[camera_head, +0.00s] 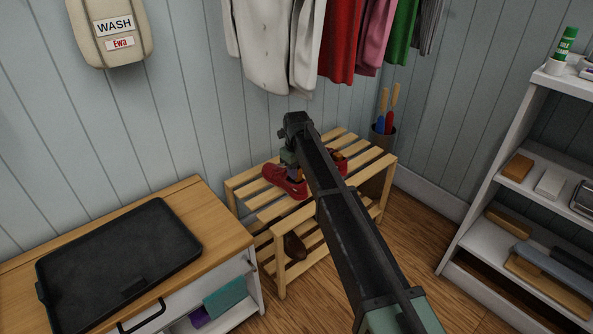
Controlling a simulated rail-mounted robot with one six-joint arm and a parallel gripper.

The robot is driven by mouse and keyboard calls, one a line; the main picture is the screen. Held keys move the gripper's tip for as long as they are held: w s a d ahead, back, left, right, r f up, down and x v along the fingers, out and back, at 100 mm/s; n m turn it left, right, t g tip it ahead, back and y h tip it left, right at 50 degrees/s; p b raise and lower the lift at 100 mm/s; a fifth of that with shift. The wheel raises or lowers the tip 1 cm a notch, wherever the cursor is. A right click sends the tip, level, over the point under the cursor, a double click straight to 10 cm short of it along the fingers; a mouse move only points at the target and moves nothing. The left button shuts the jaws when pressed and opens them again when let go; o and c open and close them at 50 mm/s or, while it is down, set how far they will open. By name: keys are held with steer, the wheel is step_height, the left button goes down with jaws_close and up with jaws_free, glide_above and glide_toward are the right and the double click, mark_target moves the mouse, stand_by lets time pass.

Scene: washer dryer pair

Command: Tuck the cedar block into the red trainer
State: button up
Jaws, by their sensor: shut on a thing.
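A red trainer (284,184) sits on the top slats of the wooden shoe rack, left of my arm. Another red shoe (342,165) shows partly behind my arm to the right, with a brown-orange patch beside it. My gripper (292,170) points down at the opening of the left red trainer. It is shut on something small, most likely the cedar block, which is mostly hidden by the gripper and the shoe. I cannot tell whether the block is inside the trainer or just above it.
The slatted rack (247,187) holds a brown shoe (295,247) on its lower shelf. Clothes (341,40) hang above. A black tray (118,262) lies on the cabinet at left. White shelves (480,230) with brushes and blocks stand at right. A bin (382,138) holds coloured handles.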

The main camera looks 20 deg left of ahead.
steer(key=shift+f+b, duration=0.65)
steer(key=shift+f, duration=0.1)
steer(key=o, duration=1)
steer(key=shift+r, duration=0.15)
step_height(320, 180, up, 9)
steer(key=p, duration=0.9)
